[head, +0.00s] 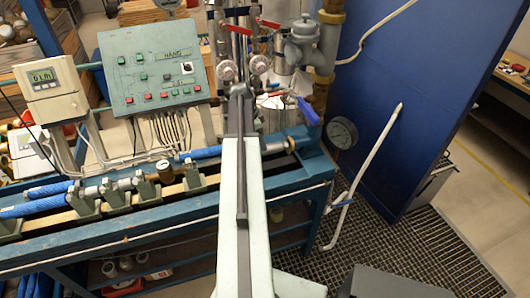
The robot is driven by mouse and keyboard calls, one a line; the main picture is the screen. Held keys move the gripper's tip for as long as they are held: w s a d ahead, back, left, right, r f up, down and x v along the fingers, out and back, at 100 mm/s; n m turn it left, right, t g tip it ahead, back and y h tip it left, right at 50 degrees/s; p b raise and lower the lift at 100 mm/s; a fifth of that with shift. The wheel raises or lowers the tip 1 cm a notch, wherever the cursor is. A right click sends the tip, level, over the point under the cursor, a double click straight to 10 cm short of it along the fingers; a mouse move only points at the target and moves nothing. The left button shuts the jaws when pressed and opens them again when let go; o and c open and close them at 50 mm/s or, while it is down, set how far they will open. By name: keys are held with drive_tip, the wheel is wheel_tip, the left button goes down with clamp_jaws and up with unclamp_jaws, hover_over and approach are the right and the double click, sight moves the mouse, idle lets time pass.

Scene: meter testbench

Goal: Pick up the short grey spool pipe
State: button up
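Grey pipe pieces and clamp blocks (117,191) sit in a row on the blue bench's rail, at the left. One of these pieces may be the short grey spool pipe, but I cannot tell which at this size. My arm rises from the bottom centre over the bench, with its dark far part (240,100) in front of the upright pipes. The gripper fingers cannot be made out there, and I see nothing clearly held.
The blue bench (150,224) crosses the left and middle. Behind it stand a green control panel (150,68) and a display box (48,86). Dark grating (400,240) covers the floor.

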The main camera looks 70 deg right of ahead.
drive_tip(key=shift+d+f, duration=0.2)
drive_tip(key=shift+f, duration=0.3)
drive_tip(key=b+x, duration=0.5)
drive_tip(key=shift+s+d, duration=0.2)
drive_tip(key=shift+s, duration=0.05)
drive_tip(key=shift+r, duration=0.2)
clamp_jaws()
